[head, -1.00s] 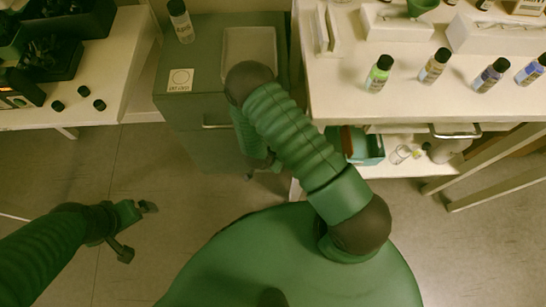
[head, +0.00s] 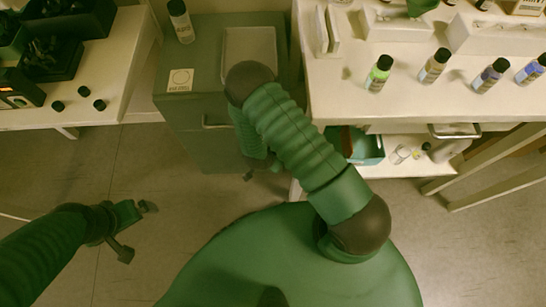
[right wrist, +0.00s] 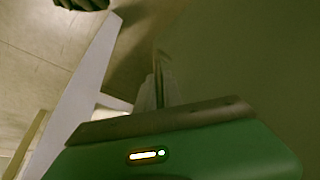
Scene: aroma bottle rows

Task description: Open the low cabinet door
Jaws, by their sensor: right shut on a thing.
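The low grey-green cabinet (head: 172,110) stands on the floor in the head view, with a metal handle (head: 216,124) on its upper front. Its front below that is partly covered by my right arm. In the right wrist view a dark grey-green panel (right wrist: 235,60), apparently the cabinet door, fills the right side. My right gripper (right wrist: 160,88) is shut on a thin upright piece beside this panel, apparently the door handle. The grip is mostly hidden in the head view. My left gripper (head: 136,228) is open and empty above the floor at the left.
A white table (head: 425,105) with several bottles stands at the right, with a teal bin (head: 368,148) on its lower shelf. Another white table (head: 115,85) is at the left. A bottle (head: 181,22) and a tray (head: 250,45) are on the cabinet. Floor in front is clear.

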